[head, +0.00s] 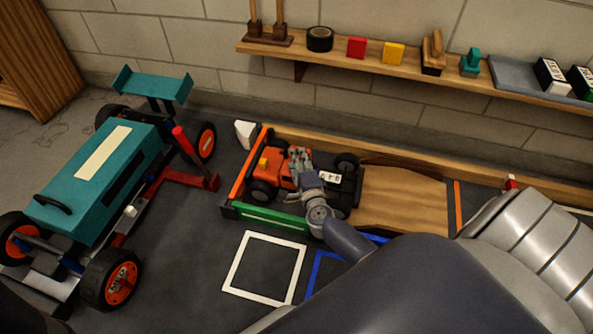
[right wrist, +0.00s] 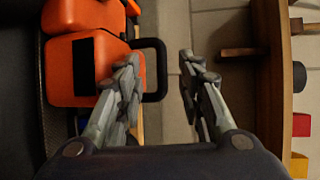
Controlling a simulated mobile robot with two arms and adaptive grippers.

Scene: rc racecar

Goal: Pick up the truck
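The truck (head: 268,176), with an orange front and a dark rear bearing a white label, stands in a low bay on the dark mat. My right gripper (head: 300,158) reaches in over the truck and hides part of its middle. In the right wrist view the gripper (right wrist: 165,85) has its two fingers apart. The orange body of the truck (right wrist: 75,60) lies left of the fingers there, and a black loop on it reaches into the space between them. I cannot tell whether a finger touches the truck. My left gripper is not in view.
A wooden ramp (head: 405,198) lies right of the truck. An orange wall (head: 245,165) and a green strip (head: 268,219) edge the bay. A large teal car (head: 95,185) stands at left. A wall shelf (head: 385,68) holds small items. A white outlined square (head: 264,267) is empty.

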